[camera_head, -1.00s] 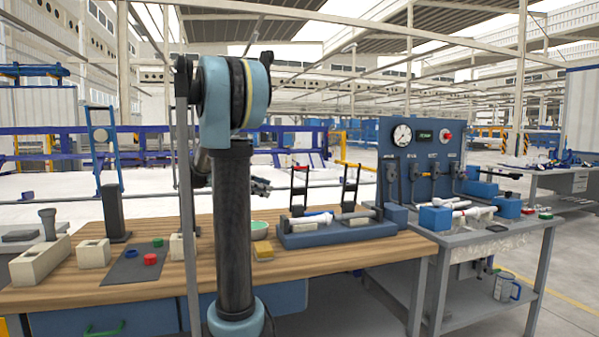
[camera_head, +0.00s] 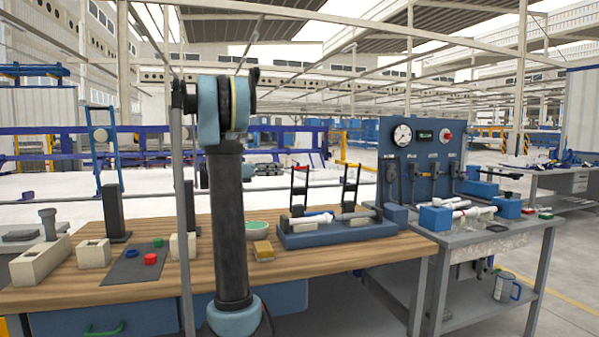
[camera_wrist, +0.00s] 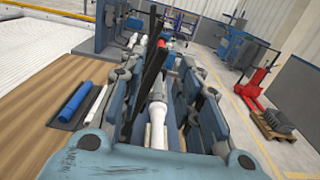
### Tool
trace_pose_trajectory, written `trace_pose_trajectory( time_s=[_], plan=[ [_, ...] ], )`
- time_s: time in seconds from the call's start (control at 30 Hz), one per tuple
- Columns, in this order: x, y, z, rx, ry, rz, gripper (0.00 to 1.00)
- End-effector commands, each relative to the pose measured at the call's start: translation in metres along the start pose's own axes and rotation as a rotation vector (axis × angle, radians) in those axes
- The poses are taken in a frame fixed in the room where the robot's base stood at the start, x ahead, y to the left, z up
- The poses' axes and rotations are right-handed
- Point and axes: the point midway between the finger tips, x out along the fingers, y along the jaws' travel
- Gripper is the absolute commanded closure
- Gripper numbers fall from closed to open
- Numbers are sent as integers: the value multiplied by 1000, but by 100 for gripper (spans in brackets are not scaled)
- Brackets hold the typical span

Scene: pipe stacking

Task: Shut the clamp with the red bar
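The blue clamp fixture (camera_head: 335,235) sits on the wooden bench with two upright black lever frames. A white pipe (camera_head: 315,218) lies along the fixture. My gripper (camera_head: 268,168) is left of the red-bar lever, partly behind my arm, in the air above the bench. In the wrist view my gripper (camera_wrist: 162,75) has its fingers apart, with dark lever bars and a white pipe (camera_wrist: 157,110) seen between them. I see no contact.
A yellow sponge-like block (camera_head: 263,250) and a green bowl (camera_head: 256,228) are left of the fixture. Pale blocks (camera_head: 94,253) and a dark mat (camera_head: 133,266) lie at left. The bench front is mostly clear.

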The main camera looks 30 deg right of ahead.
Motion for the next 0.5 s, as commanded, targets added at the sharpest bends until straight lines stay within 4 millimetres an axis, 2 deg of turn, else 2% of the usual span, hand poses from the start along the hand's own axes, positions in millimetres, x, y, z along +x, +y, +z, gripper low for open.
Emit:
trace_pose_trajectory(
  time_s=[0.1, 0.5],
  plan=[
    [22, -1, 0, 0, 0, -4, 69],
    [89, 0, 0, 1, 1, -2, 69]
  ],
)
